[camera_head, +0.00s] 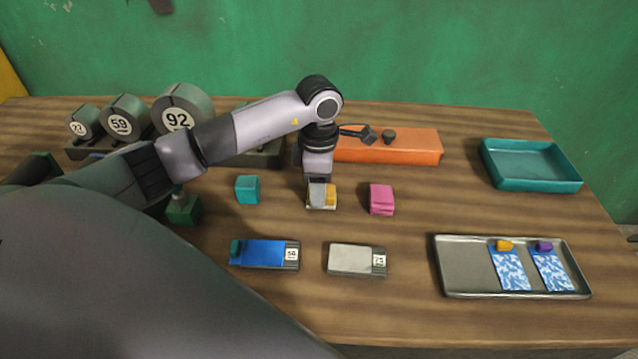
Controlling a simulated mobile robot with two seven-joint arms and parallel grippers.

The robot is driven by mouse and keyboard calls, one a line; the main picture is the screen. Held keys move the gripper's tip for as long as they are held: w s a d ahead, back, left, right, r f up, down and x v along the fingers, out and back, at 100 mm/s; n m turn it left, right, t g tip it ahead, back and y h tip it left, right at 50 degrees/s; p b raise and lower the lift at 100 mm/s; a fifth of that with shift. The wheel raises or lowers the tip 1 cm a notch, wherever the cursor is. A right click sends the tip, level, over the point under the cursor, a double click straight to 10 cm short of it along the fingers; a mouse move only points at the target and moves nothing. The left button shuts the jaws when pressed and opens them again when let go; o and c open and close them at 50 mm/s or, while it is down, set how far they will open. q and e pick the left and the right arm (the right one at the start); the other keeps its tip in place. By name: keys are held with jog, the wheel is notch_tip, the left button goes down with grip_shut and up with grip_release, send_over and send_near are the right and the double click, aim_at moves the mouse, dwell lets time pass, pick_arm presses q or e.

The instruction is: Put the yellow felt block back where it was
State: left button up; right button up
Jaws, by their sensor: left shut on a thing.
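My left gripper (320,187) points down at the middle of the table and is shut on a yellow block (330,195). Part of the block is hidden by a pale grey finger. I cannot tell whether the block touches the table. A teal block (247,190) stands to its left and a pink block (381,199) to its right, both apart from it. A smaller orange-yellow piece (504,246) lies on a blue-and-white patterned cloth (511,270) in the metal tray (460,270). My right gripper is not in view.
A blue pad (263,253) with a green piece and a grey pad (350,259) lie in front. An orange box (395,147) stands behind the gripper, a teal tray (530,178) at the back right, and numbered rolls (180,105) at the back left. Bare table lies right of the pink block.

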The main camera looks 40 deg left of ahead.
pick_arm(q)
jog(key=shift+f, duration=0.1)
jog(key=o, duration=1)
notch_tip(320, 180, up, 12)
jog(key=shift+r+b, duration=0.2)
jog(key=shift+b, duration=0.35)
jog(key=shift+s+f, duration=0.1)
